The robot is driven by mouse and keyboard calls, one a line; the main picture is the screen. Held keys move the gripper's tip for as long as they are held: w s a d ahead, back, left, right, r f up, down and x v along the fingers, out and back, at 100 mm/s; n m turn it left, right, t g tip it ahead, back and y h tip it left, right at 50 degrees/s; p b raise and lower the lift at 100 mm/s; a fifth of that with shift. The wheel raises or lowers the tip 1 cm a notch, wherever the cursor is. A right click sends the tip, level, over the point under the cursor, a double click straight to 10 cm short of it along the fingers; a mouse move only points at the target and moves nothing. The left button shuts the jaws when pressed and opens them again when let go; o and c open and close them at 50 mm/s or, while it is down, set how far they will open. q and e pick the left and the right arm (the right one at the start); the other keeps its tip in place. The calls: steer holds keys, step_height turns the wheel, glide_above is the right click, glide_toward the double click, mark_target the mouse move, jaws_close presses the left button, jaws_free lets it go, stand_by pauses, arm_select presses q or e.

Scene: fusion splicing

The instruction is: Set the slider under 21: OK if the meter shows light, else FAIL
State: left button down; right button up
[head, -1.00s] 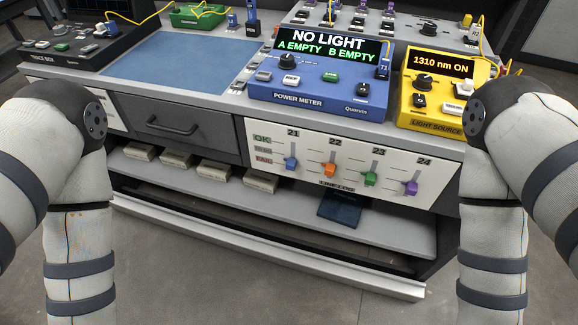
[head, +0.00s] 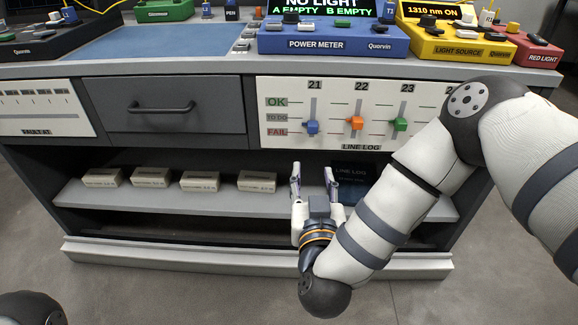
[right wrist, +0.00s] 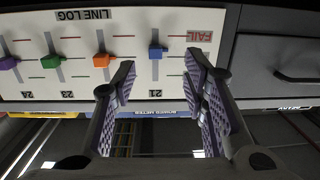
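The blue slider 21 (head: 312,127) is on the white LINE LOG panel (head: 285,88), between the TO DO and FAIL marks, slightly nearer FAIL than the other sliders. It also shows in the right wrist view (right wrist: 156,52), upside down. The power meter (head: 335,38) reads NO LIGHT, A EMPTY, B EMPTY; its screen top is cut off. My right gripper (head: 312,168) is open and empty, pointing up below the panel in front of the shelf. In the right wrist view its fingers (right wrist: 160,72) are spread, with slider 21 showing between them, not touching. My left gripper is out of view.
The orange slider 22 (head: 355,122) and green slider 23 (head: 400,124) stand to the right. A grey drawer (head: 160,125) with a handle is left of the panel. Small boxes (head: 150,177) line the shelf (head: 120,200) below. The yellow light source (head: 450,45) reads 1310 nm ON.

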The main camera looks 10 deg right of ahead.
mark_target(312, 133)
steer(key=shift+m+t+h, duration=0.3)
steer(key=shift+h, duration=0.1)
steer(key=b+x, duration=0.1)
steer(key=x, duration=0.3)
steer(key=b+x, duration=0.1)
steer(key=x, duration=0.3)
steer(key=r+b+x, duration=0.1)
steer(key=x, duration=0.3)
steer(key=shift+d, duration=0.1)
steer(key=shift+w+d+r, duration=0.1)
steer(key=shift+w, duration=0.3)
jaws_close()
